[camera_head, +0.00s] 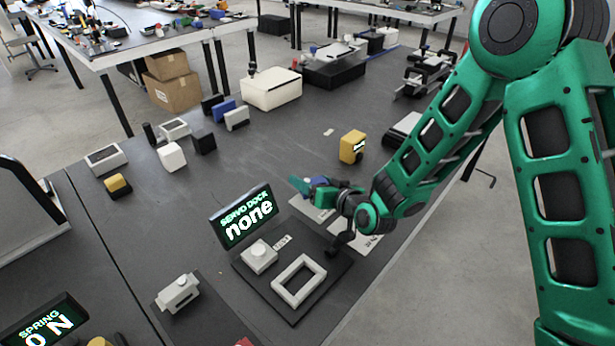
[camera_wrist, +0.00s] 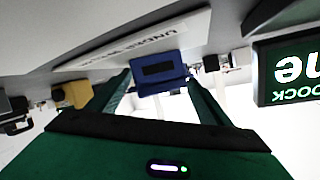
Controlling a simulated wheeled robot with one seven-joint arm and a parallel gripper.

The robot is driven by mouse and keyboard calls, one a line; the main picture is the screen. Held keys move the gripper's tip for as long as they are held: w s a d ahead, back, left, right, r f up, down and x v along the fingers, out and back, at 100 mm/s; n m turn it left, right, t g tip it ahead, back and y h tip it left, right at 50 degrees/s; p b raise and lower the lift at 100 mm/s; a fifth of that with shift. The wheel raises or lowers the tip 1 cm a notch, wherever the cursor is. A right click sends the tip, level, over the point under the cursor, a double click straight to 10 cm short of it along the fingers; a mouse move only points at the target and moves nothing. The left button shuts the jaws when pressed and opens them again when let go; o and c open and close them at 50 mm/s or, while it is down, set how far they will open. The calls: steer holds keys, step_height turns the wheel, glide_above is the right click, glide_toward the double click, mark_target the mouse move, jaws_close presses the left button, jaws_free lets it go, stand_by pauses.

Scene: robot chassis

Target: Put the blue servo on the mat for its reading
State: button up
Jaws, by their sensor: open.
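The blue servo (camera_wrist: 160,70) shows in the wrist view between the far ends of my two fingers, with a dark panel facing the camera. In the head view only a small blue patch of it (camera_head: 318,182) shows, by my fingers. My gripper (camera_head: 312,187) is open around it; I cannot tell whether a finger touches it. The dark dock mat (camera_head: 262,285) lies in front of my gripper, with an empty white square frame (camera_head: 299,281) and a white button block (camera_head: 259,256) on it. The dock display (camera_head: 243,217) behind it reads "SERVO DOCK none".
White labelled plates lie beneath my wrist; one shows at its right (camera_head: 357,238). A yellow block (camera_head: 352,146) stands behind my gripper. A white device (camera_head: 178,292) is left of the mat. Several small blocks and a white box (camera_head: 270,89) are farther back. The table centre is fairly clear.

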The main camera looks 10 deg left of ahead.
steer(key=v, duration=0.9)
steer(key=shift+w+a+r, duration=0.1)
steer(key=shift+r, duration=0.15)
